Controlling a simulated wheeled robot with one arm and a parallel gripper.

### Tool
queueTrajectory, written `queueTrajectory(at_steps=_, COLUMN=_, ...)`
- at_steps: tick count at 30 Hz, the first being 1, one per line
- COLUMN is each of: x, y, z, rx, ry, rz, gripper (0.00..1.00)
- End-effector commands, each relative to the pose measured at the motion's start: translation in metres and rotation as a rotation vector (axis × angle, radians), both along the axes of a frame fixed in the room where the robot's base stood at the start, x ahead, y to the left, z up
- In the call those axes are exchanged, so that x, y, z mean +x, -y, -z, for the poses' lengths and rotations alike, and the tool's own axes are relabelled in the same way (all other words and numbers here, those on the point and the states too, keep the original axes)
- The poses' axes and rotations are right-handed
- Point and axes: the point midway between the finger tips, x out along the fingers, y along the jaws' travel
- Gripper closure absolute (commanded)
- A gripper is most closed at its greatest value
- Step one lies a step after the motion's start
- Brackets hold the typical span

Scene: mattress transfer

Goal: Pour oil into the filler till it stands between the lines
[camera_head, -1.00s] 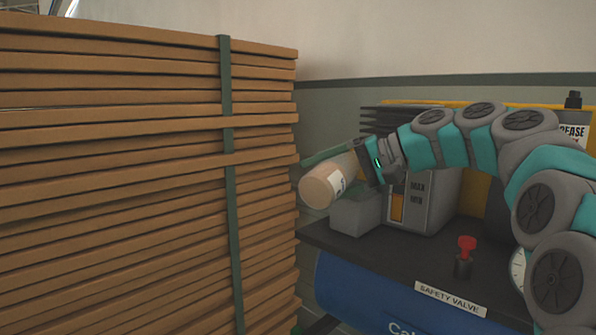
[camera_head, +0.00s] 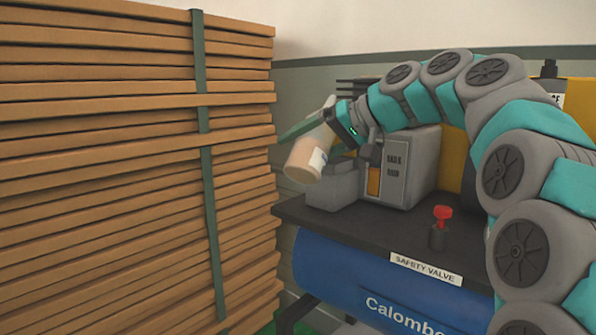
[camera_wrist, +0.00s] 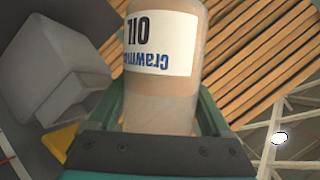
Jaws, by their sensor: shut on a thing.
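My gripper (camera_head: 318,138) is shut on the oil bottle (camera_head: 304,160), a translucent tan bottle with a white label. The bottle is tilted, its broad end low and to the left, in front of the grey machine. In the wrist view the bottle (camera_wrist: 165,60) sits between the green fingers, its "OIL" label upside down. The level gauge (camera_head: 373,181) on the machine's grey housing (camera_head: 408,170) shows an orange strip beside MAX and MIN marks; the exact level is too small to read. I cannot make out the filler opening.
A tall strapped stack of brown boards (camera_head: 100,160) stands close on the left. A red-topped safety valve (camera_head: 442,213) rises from the dark deck (camera_head: 340,222), above a blue tank (camera_head: 370,280). A lower grey block (camera_head: 333,187) adjoins the housing.

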Motion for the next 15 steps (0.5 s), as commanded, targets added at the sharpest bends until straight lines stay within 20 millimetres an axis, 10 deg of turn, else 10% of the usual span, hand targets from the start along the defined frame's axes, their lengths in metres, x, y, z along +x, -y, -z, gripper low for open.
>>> queueTrajectory(at_steps=15, x=0.036, y=0.016, z=-0.044, rx=-0.157, ry=0.330, rz=0.001, gripper=1.00)
